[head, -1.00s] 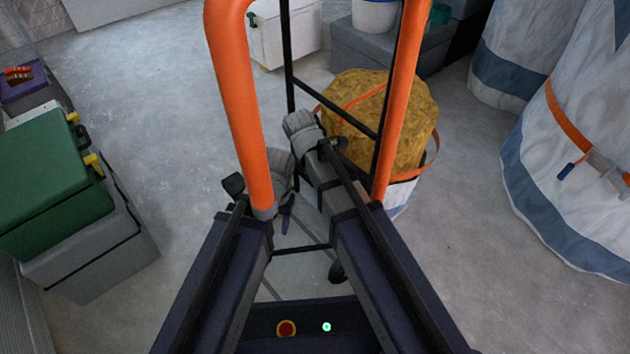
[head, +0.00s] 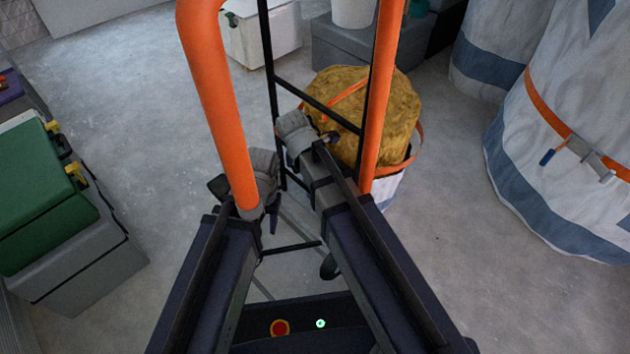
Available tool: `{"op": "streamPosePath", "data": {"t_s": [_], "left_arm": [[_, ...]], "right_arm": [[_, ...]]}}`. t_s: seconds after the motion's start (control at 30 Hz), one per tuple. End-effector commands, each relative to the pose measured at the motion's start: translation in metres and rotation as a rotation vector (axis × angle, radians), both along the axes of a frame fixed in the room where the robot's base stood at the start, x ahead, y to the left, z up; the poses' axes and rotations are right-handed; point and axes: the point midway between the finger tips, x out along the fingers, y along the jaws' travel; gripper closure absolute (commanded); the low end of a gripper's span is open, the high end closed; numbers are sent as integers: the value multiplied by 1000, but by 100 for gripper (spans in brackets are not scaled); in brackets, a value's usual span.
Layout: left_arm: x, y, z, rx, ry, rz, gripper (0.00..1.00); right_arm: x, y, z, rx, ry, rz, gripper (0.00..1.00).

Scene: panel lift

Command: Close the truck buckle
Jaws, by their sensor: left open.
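A grey buckle with a blue-tipped end (head: 583,152) sits on an orange strap (head: 548,112) around a large white bag at the right. I cannot tell whether it is the truck buckle. An orange tube frame (head: 213,85) with black bars, like a hand truck, stands upright in front of me. My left gripper (head: 270,203) is open, beside the left tube's lower end, which partly hides it. I cannot tell whether they touch. My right gripper (head: 300,150) is between the two tubes, near the black bars. Its fingers are not clear. Both are well left of the grey buckle.
Green (head: 45,205) and grey (head: 85,262) boxes stand at the left. White (head: 262,38) and grey boxes are at the back. Concrete floor (head: 130,100) is clear at the left and right.

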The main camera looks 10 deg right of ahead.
Motion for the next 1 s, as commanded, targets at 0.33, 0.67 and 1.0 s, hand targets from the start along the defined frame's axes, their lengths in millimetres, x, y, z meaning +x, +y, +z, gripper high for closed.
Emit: {"op": "streamPosePath", "data": {"t_s": [0.33,0.67,1.0], "left_arm": [[0,0,6,0,0,0,50],[0,0,40,1,2,-1,50],[0,0,76,0,3,-11,50]], "right_arm": [[0,-3,6,-9,0,-5,100],[-1,6,41,-6,0,-2,100],[-2,17,76,-2,0,0,100]]}}
